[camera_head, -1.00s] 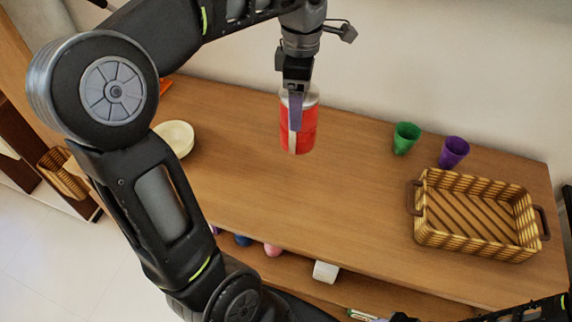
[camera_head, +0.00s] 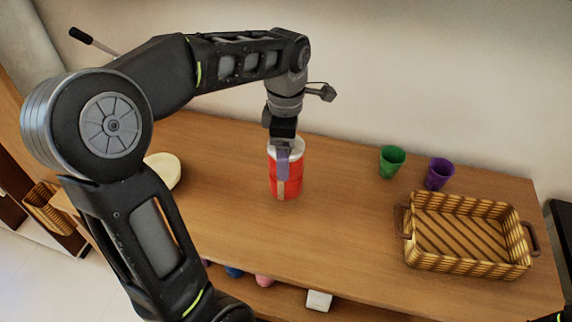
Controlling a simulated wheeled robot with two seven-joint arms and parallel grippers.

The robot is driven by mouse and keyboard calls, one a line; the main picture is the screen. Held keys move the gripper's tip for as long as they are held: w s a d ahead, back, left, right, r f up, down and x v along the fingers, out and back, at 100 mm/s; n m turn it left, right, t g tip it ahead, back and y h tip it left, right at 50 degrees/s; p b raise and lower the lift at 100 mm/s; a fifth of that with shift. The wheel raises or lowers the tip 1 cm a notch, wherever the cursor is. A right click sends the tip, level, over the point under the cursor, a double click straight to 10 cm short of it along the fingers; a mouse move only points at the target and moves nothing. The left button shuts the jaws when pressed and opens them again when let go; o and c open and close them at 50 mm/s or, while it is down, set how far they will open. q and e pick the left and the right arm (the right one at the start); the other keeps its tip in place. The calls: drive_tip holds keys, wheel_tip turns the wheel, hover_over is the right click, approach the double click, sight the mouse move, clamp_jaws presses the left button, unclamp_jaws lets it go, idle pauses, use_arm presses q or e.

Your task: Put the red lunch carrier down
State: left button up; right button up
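The red lunch carrier (camera_head: 294,178) is a red cylinder with a white lid and a light strip down its front. It is upright at or just above the back middle of the wooden table (camera_head: 340,225); I cannot tell whether its base touches the wood. My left gripper (camera_head: 283,165) comes down from above with its fingers around the carrier. One finger shows in front of it, and the other is hidden behind. It appears shut on the carrier. My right gripper is out of view; only a dark bit of my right arm shows at the bottom right corner.
A green cup (camera_head: 392,160) and a purple cup (camera_head: 439,174) stand right of the carrier. A woven basket (camera_head: 465,263) with brown handles sits at the table's right end. A cream plate (camera_head: 163,170) is at the left. The table's middle is clear.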

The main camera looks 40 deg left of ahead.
use_arm(q)
wheel_tip(320, 180, down, 3)
drive_tip(key=shift+f, duration=0.3)
drive_tip(key=shift+f, duration=0.25)
drive_tip(key=o, duration=2.1)
drive_tip(key=shift+r, duration=0.1)
